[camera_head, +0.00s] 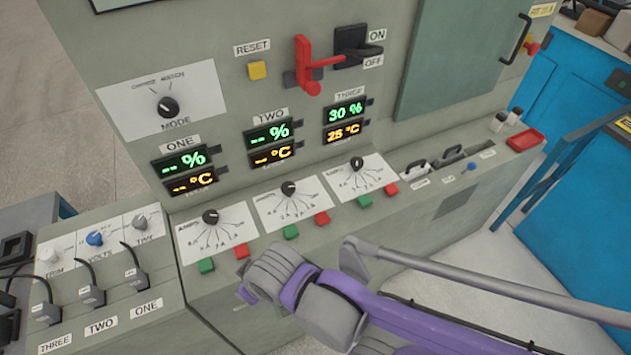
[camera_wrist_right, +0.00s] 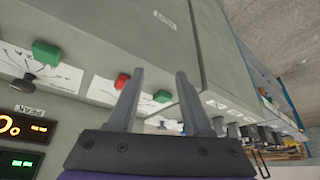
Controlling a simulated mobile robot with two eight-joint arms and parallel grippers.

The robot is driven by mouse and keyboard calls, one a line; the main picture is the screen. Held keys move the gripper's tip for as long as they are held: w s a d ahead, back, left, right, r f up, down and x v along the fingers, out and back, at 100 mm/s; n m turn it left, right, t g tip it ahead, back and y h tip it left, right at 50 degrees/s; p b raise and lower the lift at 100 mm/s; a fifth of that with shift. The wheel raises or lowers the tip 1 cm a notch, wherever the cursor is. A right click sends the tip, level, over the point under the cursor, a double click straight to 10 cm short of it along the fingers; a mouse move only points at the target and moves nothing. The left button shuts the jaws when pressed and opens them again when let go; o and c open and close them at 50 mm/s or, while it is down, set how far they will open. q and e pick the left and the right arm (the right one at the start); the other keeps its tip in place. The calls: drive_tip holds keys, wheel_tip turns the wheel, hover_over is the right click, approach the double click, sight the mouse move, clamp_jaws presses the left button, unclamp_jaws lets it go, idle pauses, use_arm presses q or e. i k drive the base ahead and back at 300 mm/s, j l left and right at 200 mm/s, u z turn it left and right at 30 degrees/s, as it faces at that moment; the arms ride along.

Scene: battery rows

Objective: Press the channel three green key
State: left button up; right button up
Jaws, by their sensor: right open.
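The channel three green key (camera_head: 364,201) is a small green block on the console's sloped front, below the THREE dial (camera_head: 357,163) and left of a red key (camera_head: 391,189). Nothing covers it in the head view. My right gripper (camera_wrist_right: 159,72) is open and empty in the wrist view, its two fingers apart. Near its fingers are a red key (camera_wrist_right: 122,80) and a green key (camera_wrist_right: 162,96), which look like channel one's. In the head view my right arm's purple wrist is low in front of channels one and two; its fingers cannot be made out. My left gripper is out of view.
Other keys are channel one green (camera_head: 206,265) and channel two green (camera_head: 291,232), each with a red key beside it. A red lever (camera_head: 305,67) stands out above. Plugs with cables (camera_head: 91,290) sit at the left. A red tray (camera_head: 525,140) is at the right end.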

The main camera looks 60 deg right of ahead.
sight(364, 200)
drive_tip(key=z, duration=1.6)
